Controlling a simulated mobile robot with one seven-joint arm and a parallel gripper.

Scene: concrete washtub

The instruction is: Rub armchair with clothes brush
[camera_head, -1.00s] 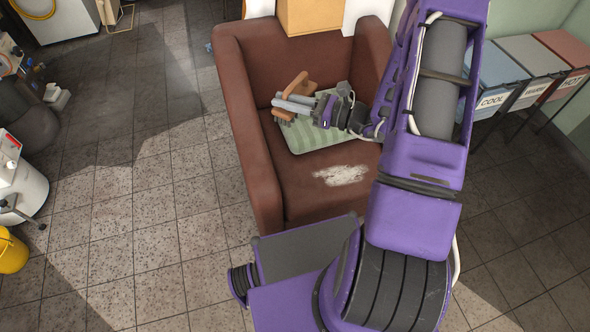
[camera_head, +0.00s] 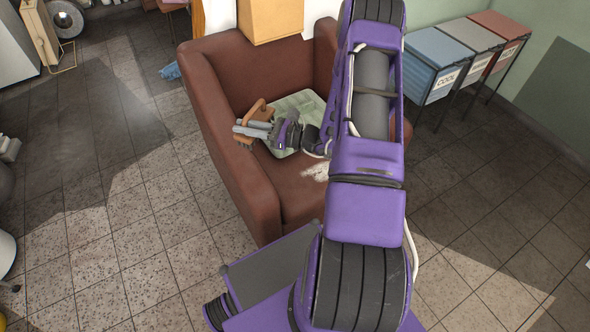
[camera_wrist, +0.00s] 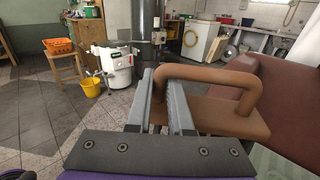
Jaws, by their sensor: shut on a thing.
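The brown armchair (camera_head: 225,150) stands in front of my base in the head view, and part of it shows at the right of the wrist view (camera_wrist: 293,110). A whitish patch (camera_head: 317,171) lies on its seat, partly hidden by my arm. My gripper (camera_head: 240,128) is over the chair's left side, near the armrest. It is shut on the clothes brush (camera_head: 262,107), a wooden brown body with a looped handle. In the wrist view the brush (camera_wrist: 222,76) sits at the fingers with its handle upward. Its bristles are hidden.
A pale green striped cushion (camera_head: 303,103) lies on the seat. A cardboard box (camera_head: 271,20) is behind the chair back. Blue, grey and red-lidded bins (camera_head: 433,52) stand at the right. Open tiled floor (camera_head: 110,220) lies to the left.

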